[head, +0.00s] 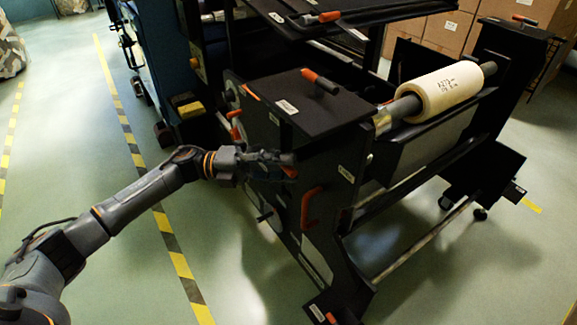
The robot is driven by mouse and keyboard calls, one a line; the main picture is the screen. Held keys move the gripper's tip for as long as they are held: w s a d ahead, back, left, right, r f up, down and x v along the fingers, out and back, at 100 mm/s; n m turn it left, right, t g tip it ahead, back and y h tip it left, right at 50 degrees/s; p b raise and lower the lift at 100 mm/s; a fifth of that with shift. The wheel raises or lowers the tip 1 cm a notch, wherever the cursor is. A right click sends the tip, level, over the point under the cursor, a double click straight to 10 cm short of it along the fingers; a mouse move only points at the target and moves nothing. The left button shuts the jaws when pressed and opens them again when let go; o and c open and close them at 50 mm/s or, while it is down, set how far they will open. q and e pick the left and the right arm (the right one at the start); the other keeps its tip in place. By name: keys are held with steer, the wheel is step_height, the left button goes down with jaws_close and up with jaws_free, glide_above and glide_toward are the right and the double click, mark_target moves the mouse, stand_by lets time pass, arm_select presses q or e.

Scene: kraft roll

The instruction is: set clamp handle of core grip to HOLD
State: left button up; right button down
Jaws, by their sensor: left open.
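A black machine frame (345,195) carries several orange handles. One orange handle (308,207) is on its side panel, right of and below my left gripper. Another orange-tipped handle (320,81) lies on the top plate. My left gripper (284,165) is open at the side panel, with an orange part (290,172) close to its fingertips; I cannot tell whether they touch. A pale roll (440,92) sits on a grey shaft (398,110) at the right. The labels are too small to read, so I cannot tell which handle is the core grip's clamp or its setting. My right gripper is out of view.
More orange handles (234,114) sit on the panel's upper left. A low bar (425,242) and a caster (479,214) stand at the lower right. Cardboard boxes (440,30) are stacked behind. Green floor with yellow-black tape (168,240) is clear at the left.

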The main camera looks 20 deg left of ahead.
arm_select(q)
steer(key=shift+w+d+r, duration=0.1)
steer(key=shift+d, duration=0.6)
jaws_close()
